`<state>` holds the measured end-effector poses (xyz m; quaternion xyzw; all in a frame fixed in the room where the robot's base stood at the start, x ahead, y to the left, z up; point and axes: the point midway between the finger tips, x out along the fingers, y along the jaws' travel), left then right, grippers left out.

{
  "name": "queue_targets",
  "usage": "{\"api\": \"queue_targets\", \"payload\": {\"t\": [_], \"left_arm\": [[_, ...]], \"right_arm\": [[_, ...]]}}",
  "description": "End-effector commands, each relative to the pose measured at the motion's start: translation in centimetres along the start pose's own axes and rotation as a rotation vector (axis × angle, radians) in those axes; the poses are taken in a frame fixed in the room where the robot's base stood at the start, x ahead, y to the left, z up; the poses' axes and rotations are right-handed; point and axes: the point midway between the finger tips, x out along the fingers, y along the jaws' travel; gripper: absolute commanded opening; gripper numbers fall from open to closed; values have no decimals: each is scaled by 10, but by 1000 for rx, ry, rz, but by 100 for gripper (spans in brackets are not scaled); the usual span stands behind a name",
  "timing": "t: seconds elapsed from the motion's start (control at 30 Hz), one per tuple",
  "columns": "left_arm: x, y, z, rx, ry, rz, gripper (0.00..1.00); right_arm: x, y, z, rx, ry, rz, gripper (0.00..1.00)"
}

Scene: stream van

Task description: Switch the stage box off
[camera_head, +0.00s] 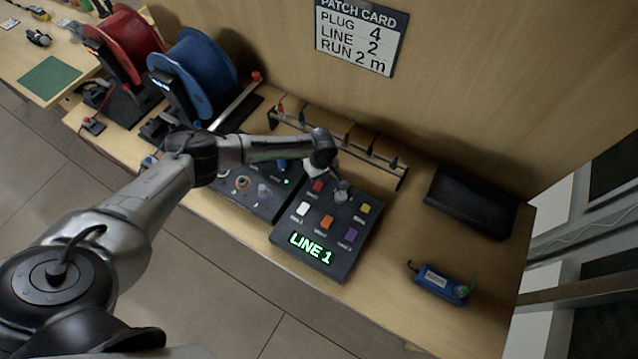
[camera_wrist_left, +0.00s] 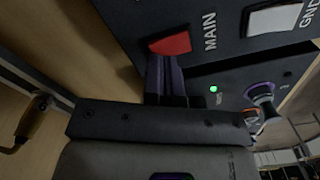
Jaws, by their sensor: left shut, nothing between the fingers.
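Two dark boxes sit side by side on the bench; I cannot tell which is called the stage box. The right one (camera_head: 284,238) has red, white, orange, yellow and purple keys and a lit green display reading LINE 1. The left one (camera_head: 228,205) has round sockets and a lit green lamp (camera_head: 287,181). The red key (camera_head: 317,185) is labelled MAIN in the left wrist view (camera_wrist_left: 170,44). My left gripper (camera_wrist_left: 165,80) is shut and empty, its tips close by the red key; contact cannot be told. My right gripper is not in view.
A rail (camera_head: 340,148) with hanging leads runs behind the boxes. Red (camera_head: 131,42) and blue (camera_head: 195,75) reels stand at the left. A black case (camera_head: 470,200) and a blue device (camera_head: 440,284) lie right. A patch card (camera_head: 360,37) hangs on the wall.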

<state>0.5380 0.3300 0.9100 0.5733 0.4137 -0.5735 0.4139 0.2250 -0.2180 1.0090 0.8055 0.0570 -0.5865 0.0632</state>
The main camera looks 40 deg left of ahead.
Motion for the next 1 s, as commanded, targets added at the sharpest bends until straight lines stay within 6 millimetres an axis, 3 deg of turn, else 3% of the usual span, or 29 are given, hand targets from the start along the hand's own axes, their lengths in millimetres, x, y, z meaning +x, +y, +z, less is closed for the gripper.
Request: {"api": "queue_targets", "payload": {"t": [1.0], "left_arm": [[15, 0, 0, 0, 1, 0, 0]], "right_arm": [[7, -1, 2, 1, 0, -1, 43]]}}
